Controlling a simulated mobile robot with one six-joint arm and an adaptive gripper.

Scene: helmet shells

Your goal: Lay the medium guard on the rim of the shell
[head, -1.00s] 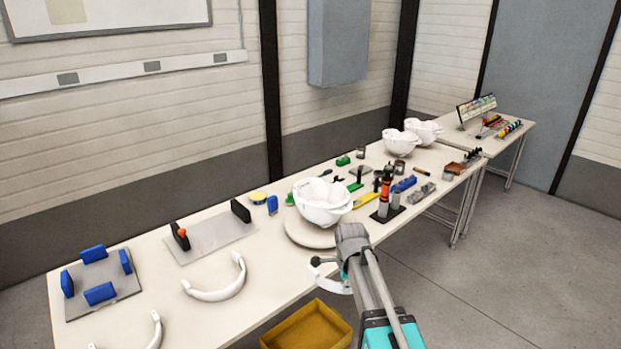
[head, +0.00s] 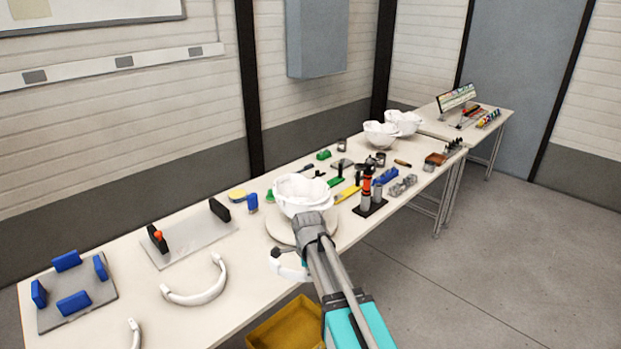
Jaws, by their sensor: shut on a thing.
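The white helmet shell (head: 303,193) rests open side up on a round cream stand (head: 283,232) near the table's front edge. My gripper (head: 280,254) is in front of the stand, at the near edge of the table. It is shut on a white curved guard (head: 290,271), which hangs in front of the table edge, apart from the shell. My wrist hides part of the stand and part of the guard. A larger-looking white guard (head: 196,297) lies on the table to the left, and another (head: 135,335) is partly cut off at the bottom.
Grey plates with blue blocks (head: 75,302) and black uprights (head: 190,240) stand on the left. A dark tool holder (head: 371,207) is close right of the shell. More shells (head: 380,135) stand farther back. A yellow bin (head: 285,325) is on the floor below.

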